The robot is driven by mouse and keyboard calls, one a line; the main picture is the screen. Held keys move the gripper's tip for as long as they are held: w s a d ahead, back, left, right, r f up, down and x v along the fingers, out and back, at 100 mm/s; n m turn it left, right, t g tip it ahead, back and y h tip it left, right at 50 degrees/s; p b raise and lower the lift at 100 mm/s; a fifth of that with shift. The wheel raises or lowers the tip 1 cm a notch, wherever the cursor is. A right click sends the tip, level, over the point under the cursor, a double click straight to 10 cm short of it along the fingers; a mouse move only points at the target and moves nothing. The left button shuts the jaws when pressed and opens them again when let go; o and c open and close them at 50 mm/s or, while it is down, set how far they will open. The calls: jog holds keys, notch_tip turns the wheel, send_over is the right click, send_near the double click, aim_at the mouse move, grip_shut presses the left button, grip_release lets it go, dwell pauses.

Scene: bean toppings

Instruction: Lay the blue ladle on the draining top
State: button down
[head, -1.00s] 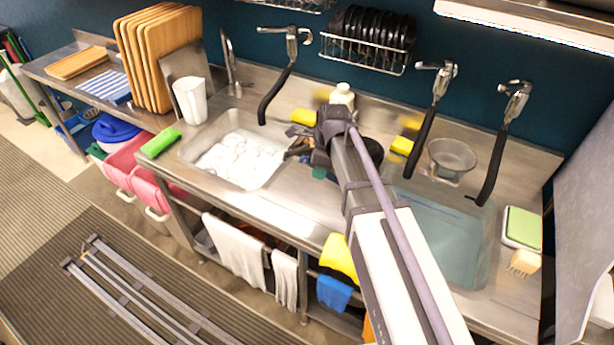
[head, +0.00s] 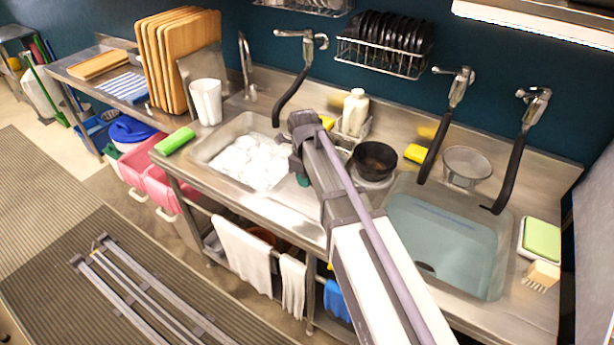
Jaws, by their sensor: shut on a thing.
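My arm reaches up from the lower right across the counter, and its wrist hides most of my gripper (head: 284,138). A small teal-blue part (head: 303,181) shows below the wrist and moves with it; it looks like part of the blue ladle in the jaws, though its handle and the grip are hidden. It is over the steel between the two basins; its height above the steel is unclear. The flat steel top (head: 298,210) between the basins looks like the draining top, partly covered by my arm.
The left basin (head: 208,157) holds white foam. The right basin (head: 440,222) holds bluish water. A black bowl (head: 375,157), a soap bottle (head: 355,112) and yellow sponges (head: 414,154) stand behind. Taps with black spouts hang over the counter. A green sponge (head: 175,141) lies left.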

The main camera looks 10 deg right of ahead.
notch_tip(320, 180, down, 6)
jog(key=b, duration=0.4)
jog(key=shift+b, duration=0.3)
jog(key=shift+r, duration=0.1)
jog(key=c, duration=0.8)
grip_release()
jog(key=shift+c, duration=0.2)
jog(key=shift+r, duration=0.15)
jog(key=r+p, duration=1.1)
jog(key=shift+w+a, duration=0.2)
jog(key=shift+f, duration=0.25)
